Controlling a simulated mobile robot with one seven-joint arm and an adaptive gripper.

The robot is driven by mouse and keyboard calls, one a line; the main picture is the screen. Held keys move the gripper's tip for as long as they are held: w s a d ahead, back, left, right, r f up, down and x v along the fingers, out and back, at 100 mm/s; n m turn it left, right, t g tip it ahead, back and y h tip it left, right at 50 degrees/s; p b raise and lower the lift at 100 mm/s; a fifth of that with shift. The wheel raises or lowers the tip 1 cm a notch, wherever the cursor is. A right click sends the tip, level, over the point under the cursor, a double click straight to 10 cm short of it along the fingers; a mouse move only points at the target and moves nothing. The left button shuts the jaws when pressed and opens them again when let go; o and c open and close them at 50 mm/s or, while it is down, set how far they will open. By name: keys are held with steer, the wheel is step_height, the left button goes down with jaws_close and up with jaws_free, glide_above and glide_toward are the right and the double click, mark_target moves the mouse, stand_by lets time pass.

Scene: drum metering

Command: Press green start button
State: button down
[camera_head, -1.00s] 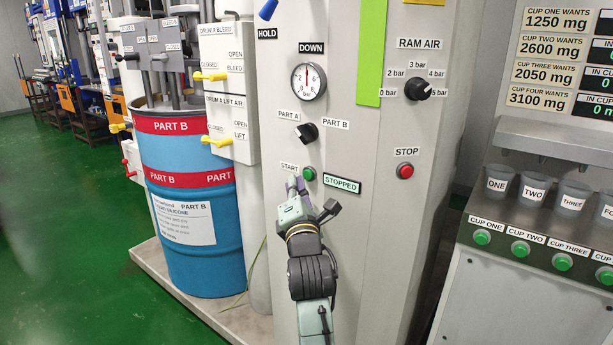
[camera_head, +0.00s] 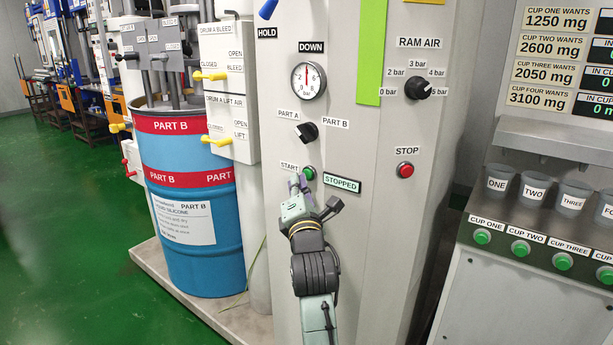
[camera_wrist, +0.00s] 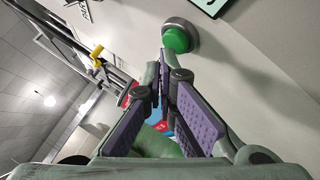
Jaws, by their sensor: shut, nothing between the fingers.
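The green start button (camera_head: 309,173) sits in a round metal collar on the grey panel, beside the START label (camera_head: 289,167). It also shows in the wrist view (camera_wrist: 177,38), just beyond the fingertips. The STOPPED sign (camera_head: 342,183) is right of and below the button. My gripper (camera_head: 297,182) is shut and empty, with its tips just left of and below the button in the head view. Its purple-padded fingers fill the middle of the wrist view (camera_wrist: 167,85). I cannot tell whether the tips touch the button or panel.
The red stop button (camera_head: 405,171) is to the right on the panel. The part selector knob (camera_head: 306,132) is above the start button. A blue drum (camera_head: 188,230) stands to the left. The cup bench with green buttons (camera_head: 482,237) is at the right.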

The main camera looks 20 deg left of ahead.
steer(key=shift+w+d, duration=0.15)
steer(key=shift+w, duration=0.25)
stand_by(0.7)
stand_by(0.3)
steer(key=shift+s+a, duration=0.3)
steer(key=shift+s, duration=0.5)
steer(key=s, duration=0.1)
steer(key=s+a, duration=0.1)
steer(key=s, duration=0.2)
steer(key=shift+s+a, duration=0.35)
stand_by(0.4)
